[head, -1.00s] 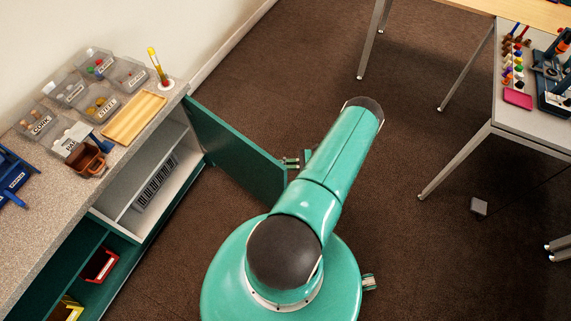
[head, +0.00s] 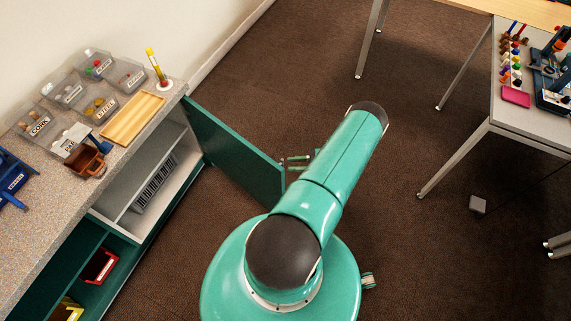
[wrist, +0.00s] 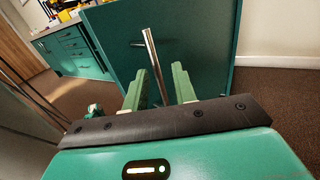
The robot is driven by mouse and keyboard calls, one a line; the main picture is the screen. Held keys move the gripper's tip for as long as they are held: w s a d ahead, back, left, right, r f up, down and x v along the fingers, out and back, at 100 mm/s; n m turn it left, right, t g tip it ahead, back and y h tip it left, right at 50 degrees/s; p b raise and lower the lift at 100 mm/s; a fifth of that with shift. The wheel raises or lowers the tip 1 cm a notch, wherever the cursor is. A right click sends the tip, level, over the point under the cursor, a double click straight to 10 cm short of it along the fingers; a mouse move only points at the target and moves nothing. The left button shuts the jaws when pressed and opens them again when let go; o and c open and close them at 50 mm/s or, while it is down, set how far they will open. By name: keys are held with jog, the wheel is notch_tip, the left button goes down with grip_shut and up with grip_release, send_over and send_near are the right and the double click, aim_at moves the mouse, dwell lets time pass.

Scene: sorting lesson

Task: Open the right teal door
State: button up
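The right teal door (head: 235,150) stands swung wide open from the counter cabinet, and its shelf compartment shows. In the wrist view the door's teal panel (wrist: 185,45) fills the upper middle. A shiny metal bar (wrist: 150,45), which looks like the door's handle, stands slightly tilted between my fingers. My gripper (wrist: 160,85) is open, with one green finger on each side of the bar and visible gaps. In the head view my gripper (head: 299,163) is beside the door's free end, partly hidden by my arm.
The counter (head: 75,185) holds labelled sorting bins, a wooden tray (head: 133,118) and a brown cup (head: 86,160). An open cabinet section with red and yellow bins is at lower left. A metal-legged table (head: 530,125) stands at right.

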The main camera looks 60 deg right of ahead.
jog(key=v, duration=0.9)
jog(key=shift+s, duration=0.2)
jog(key=shift+d, duration=0.1)
